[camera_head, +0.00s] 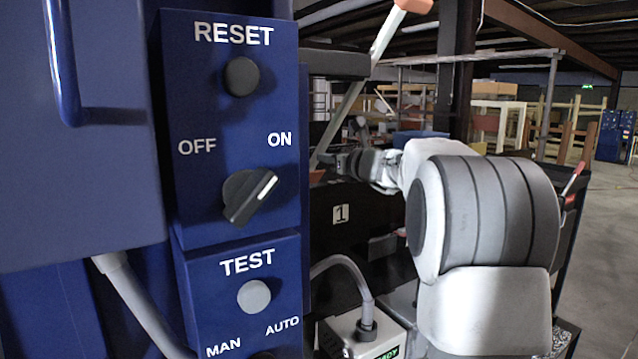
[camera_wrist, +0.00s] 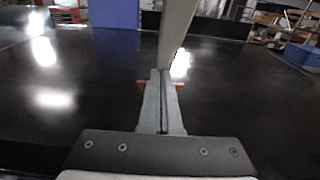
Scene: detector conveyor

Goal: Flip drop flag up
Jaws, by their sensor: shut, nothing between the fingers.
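The drop flag (camera_head: 378,45) is a thin grey bar with an orange tip, rising tilted to the right above the conveyor in the head view. In the wrist view its bar (camera_wrist: 176,30) runs up from just beyond my fingertips. My gripper (camera_head: 322,160) is beside the lower part of the bar in the head view, partly behind the blue panel's edge. In the wrist view my gripper (camera_wrist: 160,74) is shut with nothing between its fingers; whether they touch the bar I cannot tell. Small orange parts (camera_wrist: 178,86) show behind the fingers, and the flag's base is hidden.
A blue control panel (camera_head: 190,120) with RESET and TEST buttons stands close on the left. The dark conveyor belt (camera_wrist: 60,110) spreads around my gripper. Blue boxes (camera_wrist: 114,14) (camera_wrist: 302,56) lie beyond it. Open floor (camera_head: 600,220) is at the right.

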